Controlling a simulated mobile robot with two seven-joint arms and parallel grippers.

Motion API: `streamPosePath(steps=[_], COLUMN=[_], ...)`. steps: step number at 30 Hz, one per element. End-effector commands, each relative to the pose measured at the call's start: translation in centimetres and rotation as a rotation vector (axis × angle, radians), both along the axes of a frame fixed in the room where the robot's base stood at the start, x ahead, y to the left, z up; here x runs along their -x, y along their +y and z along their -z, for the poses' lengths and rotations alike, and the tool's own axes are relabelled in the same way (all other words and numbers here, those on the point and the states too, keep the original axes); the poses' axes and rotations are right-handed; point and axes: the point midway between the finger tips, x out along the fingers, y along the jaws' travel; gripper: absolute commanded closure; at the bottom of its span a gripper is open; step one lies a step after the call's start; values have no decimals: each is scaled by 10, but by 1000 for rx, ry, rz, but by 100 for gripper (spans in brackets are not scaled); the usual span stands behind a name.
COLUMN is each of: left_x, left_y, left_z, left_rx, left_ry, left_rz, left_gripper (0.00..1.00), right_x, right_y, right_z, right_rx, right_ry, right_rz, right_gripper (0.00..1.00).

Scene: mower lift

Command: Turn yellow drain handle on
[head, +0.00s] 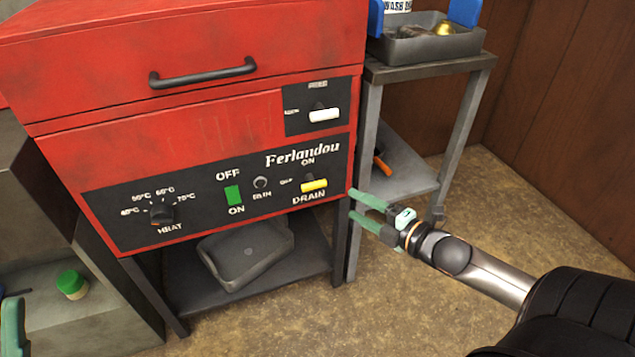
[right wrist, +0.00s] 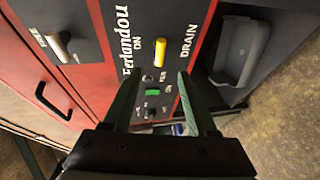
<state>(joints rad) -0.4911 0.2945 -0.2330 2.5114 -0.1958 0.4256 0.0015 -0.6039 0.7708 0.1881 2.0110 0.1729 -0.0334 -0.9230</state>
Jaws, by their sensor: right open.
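The yellow drain handle (head: 314,185) sits on the black control panel (head: 120,222) of the red machine, above the word DRAIN and below ON. It lies roughly level in the head view. My right gripper (head: 352,203) is open and empty, just right of the panel's right edge and apart from the handle. In the right wrist view the handle (right wrist: 161,50) shows beyond the gap between the two green fingers (right wrist: 158,85). A teal piece at the left edge of the head view looks like part of my left gripper (head: 12,325); its jaws cannot be made out.
A white handle (head: 324,115) is above the yellow one. A green switch (head: 233,194) and heat knob (head: 162,213) are to its left. A grey tray (head: 247,252) lies on the shelf below. A metal side table (head: 425,68) stands right of the machine. Floor at right is clear.

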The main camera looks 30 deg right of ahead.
Motion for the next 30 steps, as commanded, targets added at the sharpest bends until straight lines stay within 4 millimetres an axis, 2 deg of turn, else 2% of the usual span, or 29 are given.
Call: streamPosePath(steps=[21,30], left_x=[-2,-3], left_y=[-6,-8], left_z=[50,61], left_rx=[-6,-16], left_ry=[37,40], left_rz=[28,24], left_gripper=[64,64], right_x=[-89,-114], right_y=[16,21], right_z=[18,22], right_rx=[-4,-3], right_ry=[-6,-4], right_rz=[-3,-3], right_gripper=[42,42])
